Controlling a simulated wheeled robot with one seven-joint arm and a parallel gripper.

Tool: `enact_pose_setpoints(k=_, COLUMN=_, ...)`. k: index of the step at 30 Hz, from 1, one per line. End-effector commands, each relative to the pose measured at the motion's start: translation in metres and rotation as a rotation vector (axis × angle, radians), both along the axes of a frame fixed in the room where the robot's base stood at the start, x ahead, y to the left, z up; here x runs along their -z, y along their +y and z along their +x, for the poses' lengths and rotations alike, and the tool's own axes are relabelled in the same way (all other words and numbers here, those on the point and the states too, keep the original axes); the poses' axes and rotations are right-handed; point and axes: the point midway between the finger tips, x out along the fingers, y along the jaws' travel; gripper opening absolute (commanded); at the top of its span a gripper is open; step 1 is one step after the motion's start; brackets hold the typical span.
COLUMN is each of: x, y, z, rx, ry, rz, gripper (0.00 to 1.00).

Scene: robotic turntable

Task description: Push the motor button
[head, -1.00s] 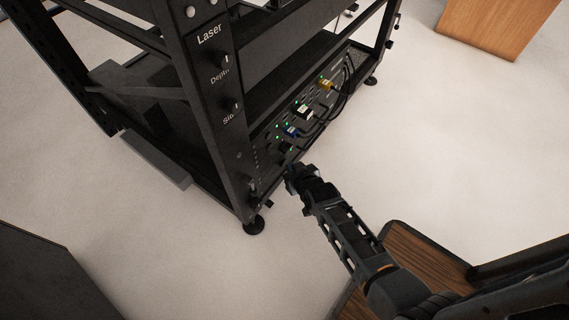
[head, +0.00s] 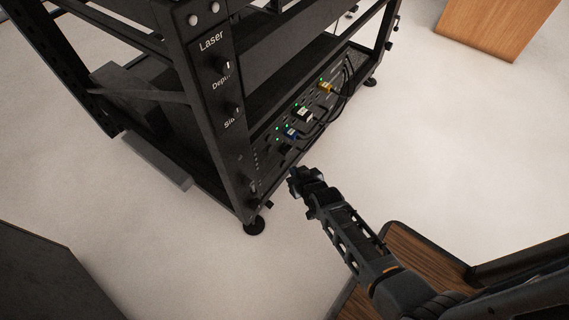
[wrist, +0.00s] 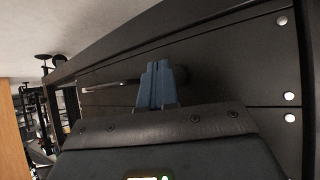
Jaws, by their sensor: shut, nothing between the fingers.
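The black rack (head: 215,130) stands at the upper left, with controls down its front post. I cannot read a label for the motor button or tell which control it is. In the head view my gripper (head: 294,182) is low, beside the rack's lower front corner, and looks apart from it. In the wrist view its blue fingers (wrist: 155,82) are shut and empty, pointing at a dark panel (wrist: 230,65). A dark round part (wrist: 182,75) shows partly behind the fingertips, and a thin metal lever (wrist: 108,87) lies left of them. I cannot tell whether the fingers touch anything.
Knobs labelled Laser (head: 222,66) and below sit higher on the post. A low shelf holds a device with green lights and cables (head: 303,115). A rack foot (head: 254,226) stands near the gripper. A wooden box (head: 495,25) is at upper right. The pale floor between is clear.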

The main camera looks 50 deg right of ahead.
Motion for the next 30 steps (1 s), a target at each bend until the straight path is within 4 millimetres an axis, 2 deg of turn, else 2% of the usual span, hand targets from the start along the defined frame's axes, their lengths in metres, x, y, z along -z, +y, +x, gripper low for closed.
enact_pose_setpoints(k=10, x=-0.001, y=0.002, z=-0.005, rx=-0.004, ry=0.001, rz=0.001, gripper=0.0)
enact_pose_setpoints(k=24, x=0.001, y=0.001, z=-0.047, rx=-0.004, ry=0.0, rz=0.001, gripper=0.0)
enact_pose_setpoints(k=30, x=0.0, y=-0.001, z=-0.059, rx=-0.002, ry=0.0, rz=0.0, gripper=0.0)
